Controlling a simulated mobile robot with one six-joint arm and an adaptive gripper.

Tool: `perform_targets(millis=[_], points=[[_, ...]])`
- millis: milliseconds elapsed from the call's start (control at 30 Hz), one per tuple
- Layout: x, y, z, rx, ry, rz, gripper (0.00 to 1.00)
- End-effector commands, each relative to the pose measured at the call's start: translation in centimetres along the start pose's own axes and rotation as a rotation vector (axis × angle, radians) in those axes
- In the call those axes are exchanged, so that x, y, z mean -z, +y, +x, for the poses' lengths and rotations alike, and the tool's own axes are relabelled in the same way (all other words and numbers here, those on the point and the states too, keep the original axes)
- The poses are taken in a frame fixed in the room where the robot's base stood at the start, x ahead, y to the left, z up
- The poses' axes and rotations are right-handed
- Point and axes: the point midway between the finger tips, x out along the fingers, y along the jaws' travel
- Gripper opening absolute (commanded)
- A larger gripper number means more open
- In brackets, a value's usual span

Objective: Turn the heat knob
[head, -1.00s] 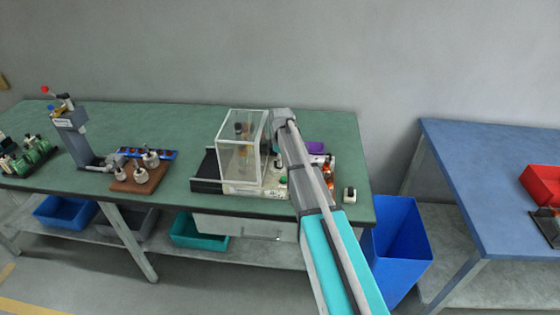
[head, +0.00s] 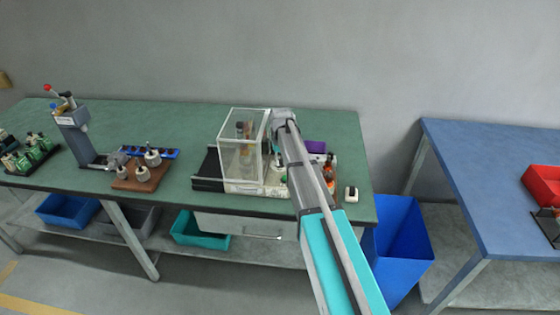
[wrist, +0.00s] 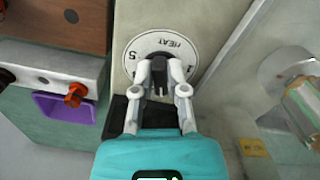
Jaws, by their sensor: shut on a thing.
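The heat dial (wrist: 150,43) is a round white plate marked "HEAT" with numbers, set on a pale panel in the wrist view. A dark knob (wrist: 158,70) stands at its middle. My gripper (wrist: 159,74) is shut on the knob, with a finger on each side of it. Part of the dial is hidden behind the fingers. In the head view the dial and knob are hidden behind my arm, beside the clear-walled box (head: 241,150) on the green bench.
An orange knob (wrist: 76,95) and a purple bin (wrist: 62,108) lie left of my gripper in the wrist view. A clear guard with a metal cylinder (wrist: 305,103) stands close on the right.

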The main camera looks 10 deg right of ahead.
Motion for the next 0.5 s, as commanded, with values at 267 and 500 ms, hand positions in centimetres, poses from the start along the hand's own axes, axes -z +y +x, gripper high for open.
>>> perform_targets(millis=[267, 500], points=[[0.46, -0.21, -0.04, 0.001, 0.008, 0.253, 0.00], [0.51, -0.35, -0.04, 0.002, 0.008, 0.423, 0.00]])
